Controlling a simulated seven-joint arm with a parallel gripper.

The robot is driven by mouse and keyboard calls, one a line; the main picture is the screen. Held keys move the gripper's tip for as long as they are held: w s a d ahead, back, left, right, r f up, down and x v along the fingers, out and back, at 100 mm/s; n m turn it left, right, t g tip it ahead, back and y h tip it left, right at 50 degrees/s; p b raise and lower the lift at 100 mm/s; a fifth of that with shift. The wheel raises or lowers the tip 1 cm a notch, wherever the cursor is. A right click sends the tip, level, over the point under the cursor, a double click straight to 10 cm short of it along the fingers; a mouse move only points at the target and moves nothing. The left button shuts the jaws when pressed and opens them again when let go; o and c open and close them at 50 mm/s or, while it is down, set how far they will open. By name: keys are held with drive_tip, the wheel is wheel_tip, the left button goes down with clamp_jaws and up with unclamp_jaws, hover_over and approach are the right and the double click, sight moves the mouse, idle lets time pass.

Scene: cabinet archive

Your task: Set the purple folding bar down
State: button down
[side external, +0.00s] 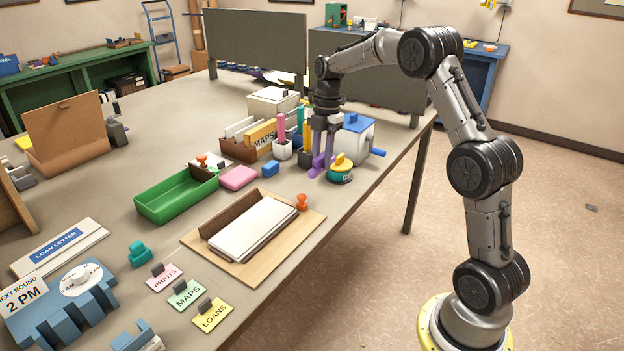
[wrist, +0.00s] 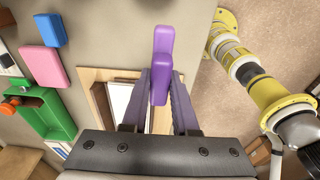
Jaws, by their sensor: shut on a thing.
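The purple folding bar (wrist: 161,68) is between the fingers of my gripper (wrist: 161,92) in the wrist view, and its far end sticks out past the fingertips. In the side external view the bar (side external: 317,168) shows under my gripper (side external: 324,148), low over the right part of the table. My gripper points down and is shut on the bar. I cannot tell whether the bar touches the tabletop. My fingers hide part of it.
A teal and yellow round thing (side external: 340,170) is close on the right, with a white-and-blue box (side external: 357,135) behind. Left are a blue block (side external: 271,167), a pink block (side external: 238,178) and a green tray (side external: 150,207). A wooden board (side external: 290,240) with papers lies in front.

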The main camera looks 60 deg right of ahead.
hover_over(311, 191)
drive_tip(key=f, duration=0.5)
drive_tip(key=shift+d+f, duration=0.3)
drive_tip(key=shift+d, duration=0.05)
drive_tip(key=shift+f, duration=1.6)
drive_tip(key=shift+f, duration=0.2)
drive_tip(key=c, duration=0.7)
unclamp_jaws()
drive_tip(key=shift+r, duration=0.15)
